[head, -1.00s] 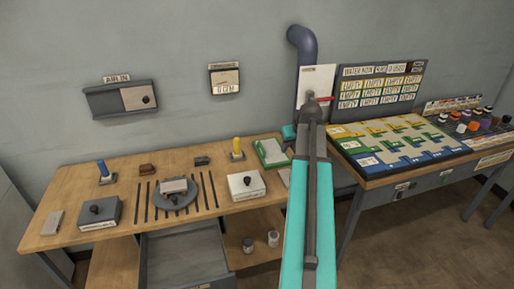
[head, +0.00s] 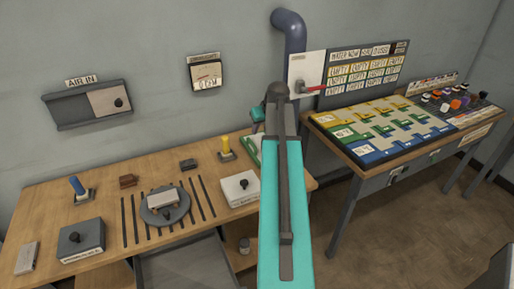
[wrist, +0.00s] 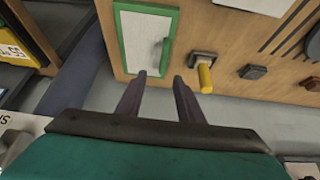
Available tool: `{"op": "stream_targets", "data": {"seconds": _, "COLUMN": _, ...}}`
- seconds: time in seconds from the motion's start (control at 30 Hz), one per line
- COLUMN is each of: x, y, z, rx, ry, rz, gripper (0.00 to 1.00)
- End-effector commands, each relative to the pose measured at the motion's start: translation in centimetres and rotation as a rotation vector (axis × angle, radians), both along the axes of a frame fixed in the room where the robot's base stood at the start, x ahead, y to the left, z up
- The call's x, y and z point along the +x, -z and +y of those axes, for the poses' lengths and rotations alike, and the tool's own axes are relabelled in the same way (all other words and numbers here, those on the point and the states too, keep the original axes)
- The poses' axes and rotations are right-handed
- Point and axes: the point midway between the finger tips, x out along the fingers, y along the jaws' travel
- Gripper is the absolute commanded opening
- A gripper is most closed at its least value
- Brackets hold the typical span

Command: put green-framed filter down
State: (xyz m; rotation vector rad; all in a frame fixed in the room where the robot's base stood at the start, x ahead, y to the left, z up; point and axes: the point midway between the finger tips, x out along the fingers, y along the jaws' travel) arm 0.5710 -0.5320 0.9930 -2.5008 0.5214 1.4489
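The green-framed filter (wrist: 147,42) lies flat on the wooden bench, close to its edge in the wrist view. It has a pale panel and a thin handle on one side. In the head view the filter (head: 252,152) is at the bench's back right, partly hidden by my arm. My gripper (wrist: 159,84) is open and empty, its two dark fingers apart and pointing toward the bench edge beside the filter. Its fingertips look clear of the frame. In the head view only a teal part of my gripper shows behind my arm; the fingers are hidden.
A yellow-handled piece (wrist: 205,76) stands right beside the filter in the wrist view. A white box with a black knob (head: 240,188) is in front of it. A blue pipe (head: 290,40) runs down the wall. A second table (head: 345,160) with coloured boards stands at right.

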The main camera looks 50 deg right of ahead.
Motion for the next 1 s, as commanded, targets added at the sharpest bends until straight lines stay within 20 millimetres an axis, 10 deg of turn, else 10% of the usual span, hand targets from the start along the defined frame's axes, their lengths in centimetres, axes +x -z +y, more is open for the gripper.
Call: {"op": "stream_targets", "data": {"seconds": 1.0, "x": 3.7, "y": 4.6, "z": 0.3, "rx": 0.002, "ry": -0.022, "rz": 0.001, "gripper": 0.34}}
